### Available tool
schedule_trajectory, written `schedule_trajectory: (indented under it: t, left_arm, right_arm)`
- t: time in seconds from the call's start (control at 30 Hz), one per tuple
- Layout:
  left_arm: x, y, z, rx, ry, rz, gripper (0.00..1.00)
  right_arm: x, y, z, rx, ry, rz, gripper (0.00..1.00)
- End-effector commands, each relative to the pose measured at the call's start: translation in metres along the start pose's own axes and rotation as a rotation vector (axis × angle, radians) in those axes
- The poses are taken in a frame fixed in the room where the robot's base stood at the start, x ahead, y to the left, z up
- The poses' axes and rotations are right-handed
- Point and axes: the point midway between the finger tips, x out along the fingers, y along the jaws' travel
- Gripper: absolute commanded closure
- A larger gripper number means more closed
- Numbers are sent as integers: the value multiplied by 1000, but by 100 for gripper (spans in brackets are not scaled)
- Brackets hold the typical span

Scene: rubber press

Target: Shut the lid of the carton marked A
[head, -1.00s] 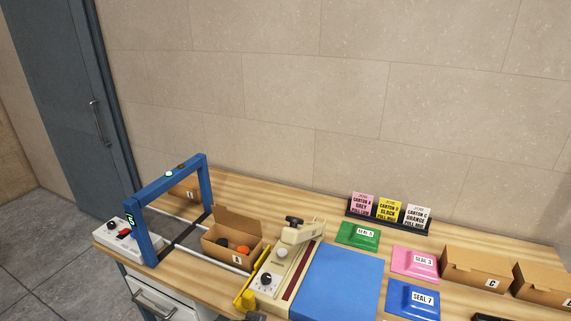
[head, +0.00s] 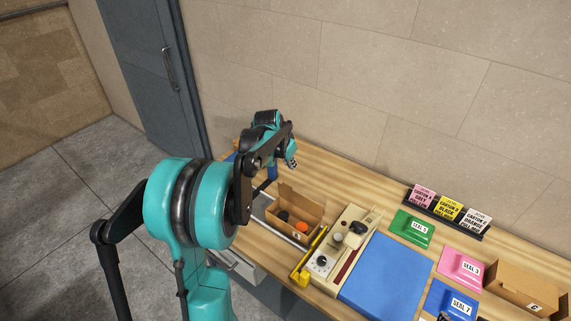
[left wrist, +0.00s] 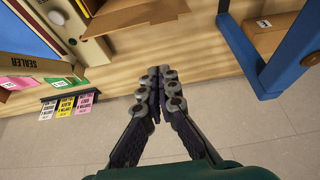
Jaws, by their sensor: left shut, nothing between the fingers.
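An open carton (head: 283,230) stands left of the sealer with its lid flap (head: 300,200) raised at the back. A dark ball and an orange ball lie in it. Its front label is too small to read surely. My left gripper (head: 292,163) is behind and above this carton, apart from it, with its fingers together and empty. In the left wrist view the closed fingertips (left wrist: 160,78) point toward the raised brown flap (left wrist: 140,12).
The blue frame (left wrist: 258,50) stands close beside my left gripper. The sealer (head: 342,243) and blue mat (head: 385,275) lie right of the open carton. Seal packets, a card rack (head: 445,212) and carton C (head: 520,290) are farther right. A wall stands behind.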

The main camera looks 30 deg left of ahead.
Motion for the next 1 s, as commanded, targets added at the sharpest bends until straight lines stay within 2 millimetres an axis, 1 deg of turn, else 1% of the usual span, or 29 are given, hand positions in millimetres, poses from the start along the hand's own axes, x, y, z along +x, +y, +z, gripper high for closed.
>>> schedule_trajectory:
  t: [0.03,0.1,0.27,0.37,0.7,0.73,0.8,0.9,1.0]
  left_arm:
    - [0,-8,-4,1,-2,2,100]
    - [5,-13,-6,3,-4,4,100]
    - [20,-15,-6,5,-5,6,100]
    - [36,-15,-5,6,-5,6,100]
    - [108,-14,-5,5,-4,6,100]
    - [109,-14,-3,4,-4,6,100]
    - [101,-15,10,2,-4,5,100]
    - [97,-15,22,3,-4,4,100]
    - [94,-14,29,4,-4,5,100]
  right_arm:
    - [-6,0,-4,0,0,0,60]
    - [-7,0,-4,0,0,0,60]
    - [-5,0,-3,0,0,0,60]
    - [-4,0,-2,0,0,0,60]
    - [-2,0,-1,0,0,0,60]
    - [-2,0,-1,0,0,0,60]
    - [-3,0,-2,0,0,0,60]
    - [-4,0,-3,0,0,0,60]
    - [-4,0,-3,0,0,0,60]
